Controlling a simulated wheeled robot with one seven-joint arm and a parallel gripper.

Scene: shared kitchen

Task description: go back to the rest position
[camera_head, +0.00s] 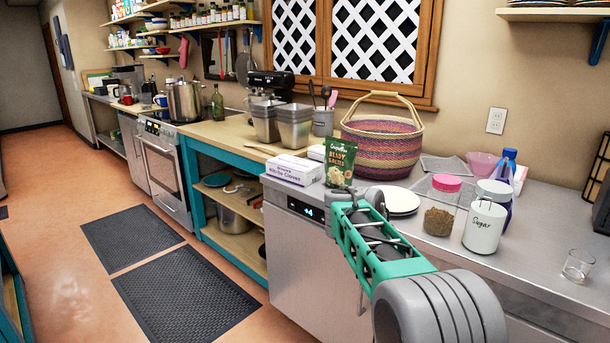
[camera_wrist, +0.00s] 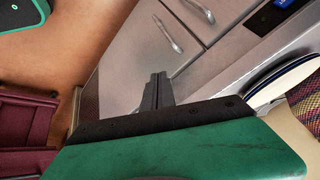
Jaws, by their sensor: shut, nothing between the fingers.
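My gripper (camera_wrist: 157,92) shows in the wrist view with its two dark fingers together and nothing between them. It is in front of steel cabinet fronts (camera_wrist: 140,50) with bar handles, with the orange floor to the left. In the head view my green and grey arm reaches from the lower right toward the counter edge, and the fingers cannot be made out there. White plates (camera_head: 402,202) lie on the counter just beyond the arm; a stack of plates (camera_wrist: 285,78) also shows at the right of the wrist view.
The steel counter (camera_head: 540,260) holds a green packet (camera_head: 339,162), a glove box (camera_head: 293,170), a woven basket (camera_head: 382,145), a pink-lidded jar (camera_head: 440,205), a sugar canister (camera_head: 484,225) and a glass (camera_head: 578,266). The floor (camera_head: 75,290) at left is open, with dark mats (camera_head: 185,292).

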